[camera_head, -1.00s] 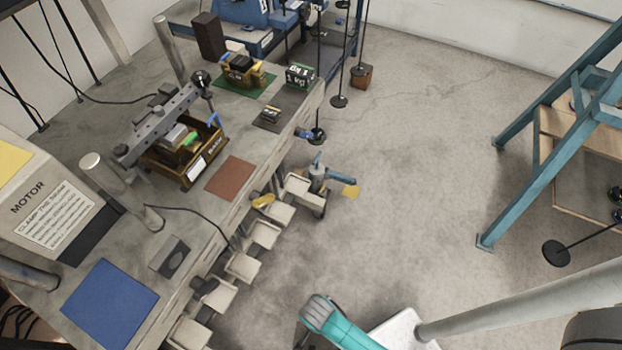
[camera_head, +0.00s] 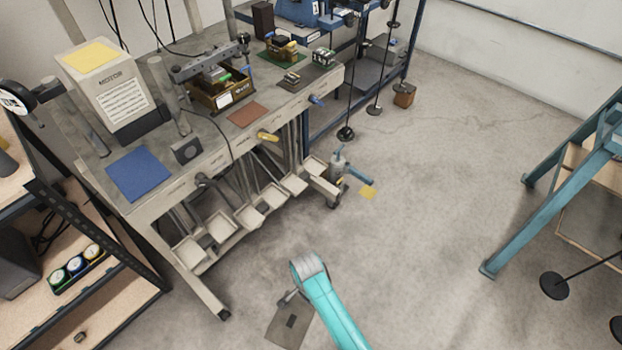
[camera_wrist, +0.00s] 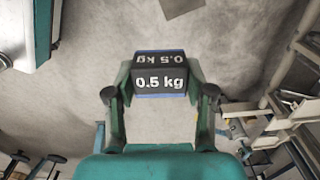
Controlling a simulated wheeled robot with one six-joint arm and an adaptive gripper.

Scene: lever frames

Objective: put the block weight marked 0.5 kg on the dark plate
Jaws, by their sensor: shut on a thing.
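My gripper (camera_wrist: 160,76) is shut on the dark block weight (camera_wrist: 160,84), which is marked 0.5 kg in white on two faces. The fingers press its left and right sides, and blurred floor shows behind it. In the head view my turquoise arm is low in the middle, well away from the bench; the block cannot be made out there. A dark grey plate (camera_head: 312,78) lies at the bench's far right end.
A shelf rack (camera_head: 95,285) stands left. Open floor (camera_head: 430,190) lies right of the bench.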

